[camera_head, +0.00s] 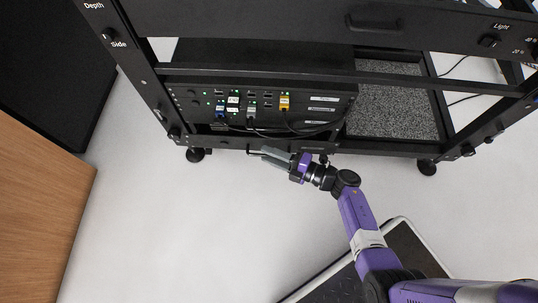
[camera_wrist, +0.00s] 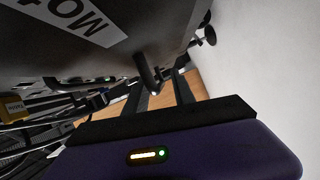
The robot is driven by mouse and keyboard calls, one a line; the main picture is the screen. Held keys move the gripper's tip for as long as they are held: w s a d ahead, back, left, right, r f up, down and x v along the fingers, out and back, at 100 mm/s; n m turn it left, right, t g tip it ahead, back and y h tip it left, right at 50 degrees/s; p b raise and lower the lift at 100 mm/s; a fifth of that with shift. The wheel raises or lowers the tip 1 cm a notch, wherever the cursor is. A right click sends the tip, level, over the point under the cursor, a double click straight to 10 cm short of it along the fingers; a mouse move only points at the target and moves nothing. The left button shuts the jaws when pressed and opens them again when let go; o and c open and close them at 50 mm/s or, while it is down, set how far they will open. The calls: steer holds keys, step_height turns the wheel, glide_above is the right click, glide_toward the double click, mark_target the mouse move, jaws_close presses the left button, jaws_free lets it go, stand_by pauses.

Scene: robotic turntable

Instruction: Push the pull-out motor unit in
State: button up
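The motor unit is the low black unit (camera_head: 296,144) at the bottom of the rack, below the panel with cables. In the wrist view its grey face (camera_wrist: 120,50) fills the upper left, with a white label partly reading "MO". A dark handle (camera_wrist: 148,72) sticks out from that face; in the head view a handle (camera_head: 249,151) shows just left of my fingertips. My gripper (camera_head: 264,155) is low in front of the unit.
The cabled panel (camera_head: 240,102) is just above, with cables hanging in front. A grey textured plate (camera_head: 395,105) lies to the right in the rack. Rack feet (camera_head: 427,167) stand at the lower corners. White floor (camera_head: 190,230) in front is clear; wooden furniture (camera_head: 40,200) is left.

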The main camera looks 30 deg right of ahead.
steer(key=shift+w+a, duration=0.1)
steer(key=shift+w, duration=0.05)
steer(key=shift+c, duration=0.4)
jaws_close()
stand_by(1.0)
